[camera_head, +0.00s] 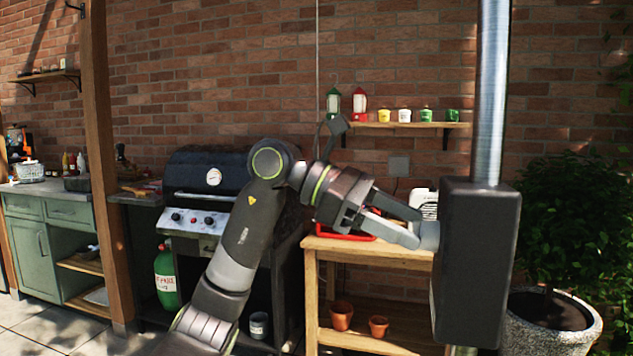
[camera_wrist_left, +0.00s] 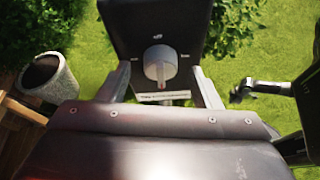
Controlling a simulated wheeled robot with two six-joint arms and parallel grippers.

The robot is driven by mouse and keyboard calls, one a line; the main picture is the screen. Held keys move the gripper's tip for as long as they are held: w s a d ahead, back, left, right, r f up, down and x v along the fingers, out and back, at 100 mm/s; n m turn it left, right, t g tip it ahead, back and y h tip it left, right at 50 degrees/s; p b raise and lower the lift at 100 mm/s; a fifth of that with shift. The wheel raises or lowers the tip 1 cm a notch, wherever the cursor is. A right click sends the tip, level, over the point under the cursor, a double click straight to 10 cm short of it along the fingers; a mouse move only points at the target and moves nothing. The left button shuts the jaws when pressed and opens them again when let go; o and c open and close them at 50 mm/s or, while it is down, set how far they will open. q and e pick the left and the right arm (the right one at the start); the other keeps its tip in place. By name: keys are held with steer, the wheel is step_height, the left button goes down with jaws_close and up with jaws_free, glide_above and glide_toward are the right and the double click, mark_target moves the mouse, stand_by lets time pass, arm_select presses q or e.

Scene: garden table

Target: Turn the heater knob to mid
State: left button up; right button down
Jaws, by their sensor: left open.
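The heater (camera_head: 478,265) is a dark box on a metal pole, at the right in the head view; its control face (camera_wrist_left: 158,22) shows in the left wrist view. The pale round heater knob (camera_wrist_left: 160,65) has a raised bar and a small reddish mark at its lower end. Small white labels sit above and to both sides; the top one seems to read "off", the others are too small to read. My left gripper (camera_head: 416,230) is open, with one finger on each side of the knob in the left wrist view (camera_wrist_left: 160,78). I cannot tell whether they touch it.
A wooden table (camera_head: 375,250) with a red-edged item stands behind my left gripper. A grill (camera_head: 205,190) is left of it. A potted bush (camera_head: 545,310) stands right of the heater. A dark arm-like part (camera_wrist_left: 270,88) shows at the right in the left wrist view.

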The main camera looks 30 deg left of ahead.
arm_select(q)
steer(key=v, duration=1.6)
arm_select(e)
steer(key=shift+w+f, duration=0.15)
steer(key=shift+f, duration=0.3)
